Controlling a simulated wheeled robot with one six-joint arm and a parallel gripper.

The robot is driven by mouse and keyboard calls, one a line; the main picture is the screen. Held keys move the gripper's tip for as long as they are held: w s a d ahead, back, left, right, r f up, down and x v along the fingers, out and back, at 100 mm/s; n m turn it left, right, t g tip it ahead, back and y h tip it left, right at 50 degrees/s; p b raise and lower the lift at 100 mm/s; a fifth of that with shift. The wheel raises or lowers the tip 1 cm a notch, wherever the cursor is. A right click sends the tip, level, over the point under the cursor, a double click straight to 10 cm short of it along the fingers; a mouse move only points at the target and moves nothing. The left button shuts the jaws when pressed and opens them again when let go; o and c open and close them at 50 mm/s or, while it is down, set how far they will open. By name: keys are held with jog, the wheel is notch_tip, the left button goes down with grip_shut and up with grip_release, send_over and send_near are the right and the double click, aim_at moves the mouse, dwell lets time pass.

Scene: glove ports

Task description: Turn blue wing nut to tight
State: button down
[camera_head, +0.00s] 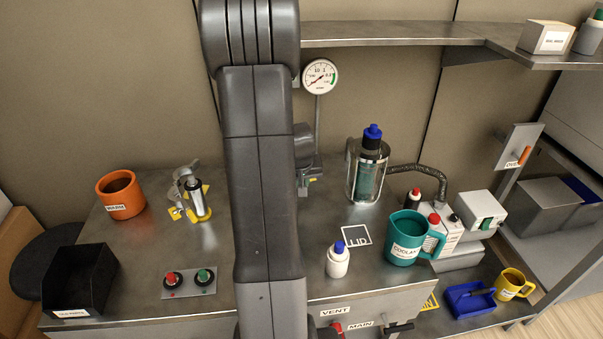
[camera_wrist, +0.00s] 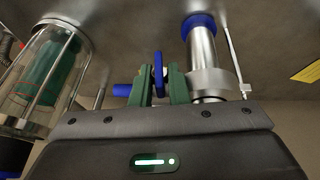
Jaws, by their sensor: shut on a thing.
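The blue wing nut (camera_wrist: 158,72) stands on edge between the green fingers of my gripper (camera_wrist: 161,80) in the wrist view. The fingers are closed around it. A blue piece (camera_wrist: 124,90) shows just left of the fingers; I cannot tell whether it belongs to the nut. To the right is a metal cylinder (camera_wrist: 203,55) with a blue end and a wider grey collar (camera_wrist: 210,83). In the head view my arm covers the nut, and the nut's tightness cannot be seen.
A clear vessel (camera_head: 352,172) with a dark, blue-topped bottle stands right of my arm; a gauge (camera_head: 320,76) rises behind. A teal mug (camera_head: 404,245) and white bottle (camera_head: 338,262) stand nearer. Left are an orange mug (camera_head: 121,197) and a black bin (camera_head: 78,280).

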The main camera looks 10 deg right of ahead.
dwell(0.3)
jog(key=c, duration=1.7)
grip_release()
jog(key=shift+c, duration=0.2)
jog(key=shift+r, duration=0.1)
jog(key=v, duration=1.3)
jog(key=shift+s+r, duration=0.2)
jog(key=shift+r, duration=0.05)
jog(key=x, duration=1.3)
jog(key=shift+w+f, duration=0.2)
jog(key=shift+f, duration=0.15)
